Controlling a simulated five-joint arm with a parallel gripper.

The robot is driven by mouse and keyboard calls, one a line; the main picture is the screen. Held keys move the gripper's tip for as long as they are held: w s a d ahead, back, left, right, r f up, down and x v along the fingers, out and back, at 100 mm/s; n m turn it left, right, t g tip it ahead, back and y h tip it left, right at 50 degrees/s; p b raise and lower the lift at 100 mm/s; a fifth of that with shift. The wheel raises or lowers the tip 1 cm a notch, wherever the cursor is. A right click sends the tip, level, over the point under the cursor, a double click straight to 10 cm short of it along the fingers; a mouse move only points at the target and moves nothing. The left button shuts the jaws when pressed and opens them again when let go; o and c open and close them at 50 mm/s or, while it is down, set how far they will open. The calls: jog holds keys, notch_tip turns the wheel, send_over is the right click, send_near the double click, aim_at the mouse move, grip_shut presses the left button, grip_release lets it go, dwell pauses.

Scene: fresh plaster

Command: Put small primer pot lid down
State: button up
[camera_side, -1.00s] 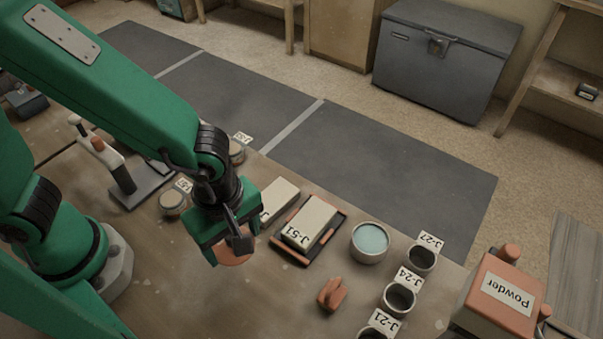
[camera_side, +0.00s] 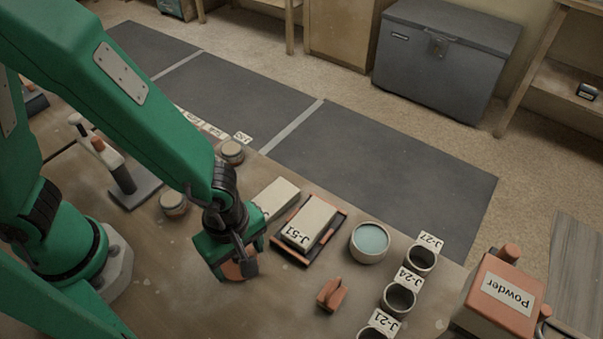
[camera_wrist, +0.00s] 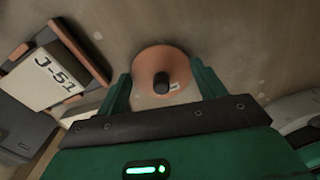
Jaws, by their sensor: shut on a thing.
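The lid is a round terracotta disc with a dark knob in its middle. In the wrist view the lid (camera_wrist: 150,62) sits between the two green fingers of my gripper (camera_wrist: 163,80). In the side view my gripper (camera_side: 238,262) is shut on the lid (camera_side: 232,271), which is partly hidden behind the jaws. The lid is over a bare part of the bench. I cannot tell whether it touches the surface.
A block marked J-51 (camera_side: 309,222) lies on a dark tray. A pot with pale teal contents (camera_side: 370,240) stands right of it. Labelled dark-mouthed pots (camera_side: 399,299), a terracotta piece (camera_side: 331,294) and a Powder box (camera_side: 501,290) are farther right. The front bench is clear.

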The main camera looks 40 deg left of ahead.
aim_at(238, 256)
jog(key=shift+f, duration=0.25)
jog(key=shift+f, duration=0.15)
jog(key=o, duration=0.9)
jog(key=shift+o, duration=0.2)
notch_tip(238, 256, up, 12)
dwell(0.5)
dwell(0.5)
